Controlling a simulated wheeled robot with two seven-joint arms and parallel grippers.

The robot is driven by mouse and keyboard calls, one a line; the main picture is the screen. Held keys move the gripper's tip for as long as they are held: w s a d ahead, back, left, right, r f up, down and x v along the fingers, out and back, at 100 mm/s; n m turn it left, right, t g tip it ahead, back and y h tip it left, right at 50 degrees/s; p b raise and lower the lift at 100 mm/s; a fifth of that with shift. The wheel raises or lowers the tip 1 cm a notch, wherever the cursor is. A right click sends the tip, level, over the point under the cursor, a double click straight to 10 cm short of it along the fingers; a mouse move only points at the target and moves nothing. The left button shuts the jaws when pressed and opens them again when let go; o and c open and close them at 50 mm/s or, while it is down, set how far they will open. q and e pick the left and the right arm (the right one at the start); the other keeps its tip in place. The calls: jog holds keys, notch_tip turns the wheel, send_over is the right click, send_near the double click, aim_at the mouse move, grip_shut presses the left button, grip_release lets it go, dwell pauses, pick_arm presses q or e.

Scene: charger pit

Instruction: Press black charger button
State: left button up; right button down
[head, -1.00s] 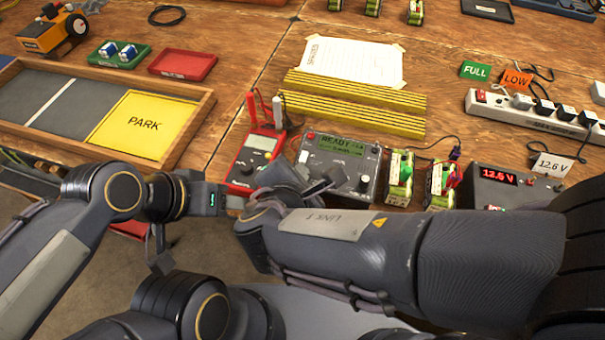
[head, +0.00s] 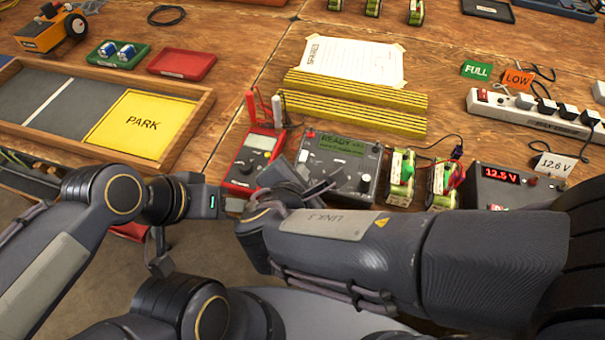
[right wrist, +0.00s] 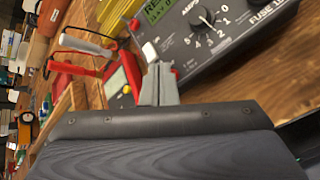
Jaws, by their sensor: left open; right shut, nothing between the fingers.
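The grey charger (head: 340,158) stands near the table's front edge, its green screen reading READY, with a red button at its upper left and a white-tipped knob at its lower right. Its lower left is hidden by my right gripper, and I cannot make out a black button. My right gripper (head: 318,186) is shut and empty at the charger's lower left. In the right wrist view the shut fingers (right wrist: 153,68) point at the charger's edge (right wrist: 225,60); I cannot tell if they touch it. My left gripper (head: 235,205) is open and empty, below the red multimeter.
The red multimeter (head: 252,160) lies left of the charger. Green battery packs (head: 400,180) stand to its right, then a supply box (head: 500,185) reading 12.5. Yellow strips (head: 355,105) lie behind. A wooden tray (head: 190,130) with a PARK area is at left.

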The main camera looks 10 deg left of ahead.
jog(key=shift+f+b, duration=0.4)
dwell(0.3)
jog(key=shift+r+p, duration=0.55)
jog(key=shift+r, duration=0.2)
jog(key=shift+s, duration=0.1)
jog(key=r+p, duration=0.2)
jog(key=r, duration=0.1)
jog(key=s+r+p, duration=0.1)
jog(key=r+p, duration=0.1)
dwell(0.3)
dwell(0.7)
